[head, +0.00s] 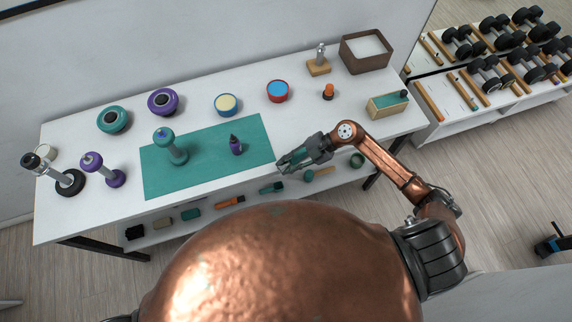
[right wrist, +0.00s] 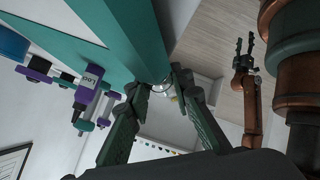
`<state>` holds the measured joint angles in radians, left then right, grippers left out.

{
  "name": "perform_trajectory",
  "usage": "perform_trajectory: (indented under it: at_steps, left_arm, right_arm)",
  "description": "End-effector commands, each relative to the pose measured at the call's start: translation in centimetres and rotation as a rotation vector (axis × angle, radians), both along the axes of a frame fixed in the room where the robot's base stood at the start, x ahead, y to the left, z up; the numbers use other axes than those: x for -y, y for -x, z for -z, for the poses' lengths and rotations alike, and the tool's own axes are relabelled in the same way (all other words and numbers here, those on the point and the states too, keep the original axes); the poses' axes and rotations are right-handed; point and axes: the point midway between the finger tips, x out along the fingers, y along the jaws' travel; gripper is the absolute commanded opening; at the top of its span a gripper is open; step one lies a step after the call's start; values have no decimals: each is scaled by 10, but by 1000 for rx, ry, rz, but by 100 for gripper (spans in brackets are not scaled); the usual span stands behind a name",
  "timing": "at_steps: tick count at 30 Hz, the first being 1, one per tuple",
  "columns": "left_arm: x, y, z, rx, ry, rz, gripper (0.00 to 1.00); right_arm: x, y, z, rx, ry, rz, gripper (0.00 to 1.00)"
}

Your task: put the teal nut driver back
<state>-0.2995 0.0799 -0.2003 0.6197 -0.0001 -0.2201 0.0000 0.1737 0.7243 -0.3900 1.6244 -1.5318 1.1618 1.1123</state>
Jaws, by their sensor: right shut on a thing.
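My right gripper (head: 284,164) is at the front edge of the table, just right of the teal mat (head: 205,185). In the right wrist view its fingers (right wrist: 165,88) are closed around the end of a long teal shape (right wrist: 125,35), which I take as the teal nut driver. The fingers hide much of its tip, and it hardly shows in the head view. A wooden block holder (head: 385,110) with a teal piece on top stands at the table's right end. My left gripper (right wrist: 244,46) hangs empty with its fingers apart in the right wrist view; it is not in the head view.
A purple bottle-like piece (head: 236,146) and an upright teal-topped piece (head: 172,157) stand on the mat. Round tubs (head: 226,108) and an orange-topped piece (head: 328,92) stand behind. Several handled tools (head: 230,201) lie on the lower shelf. The table front right is clear.

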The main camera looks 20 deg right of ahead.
Motion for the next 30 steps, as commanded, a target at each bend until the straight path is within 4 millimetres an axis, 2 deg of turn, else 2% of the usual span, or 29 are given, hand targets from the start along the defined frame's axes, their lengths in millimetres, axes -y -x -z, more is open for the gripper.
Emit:
perform_trajectory:
  at_steps: [1,2,9,17,22,30]
  left_arm:
    - [0,0,0,0,0,0,47]
    - [0,0,0,0,0,0,47]
    - [0,0,0,0,0,0,47]
    - [0,0,1,0,0,0,47]
    - [0,2,13,-3,1,0,47]
    - [1,2,13,-3,1,-1,47]
  right_arm:
    - [-1,1,1,-2,0,-2,0]
    - [-1,1,2,-4,0,-2,23]
    - [-1,1,1,-3,0,0,38]
    - [0,1,1,-3,0,0,38]
    - [-1,1,8,-3,-1,-1,38]
    - [39,6,-24,-1,5,-1,38]
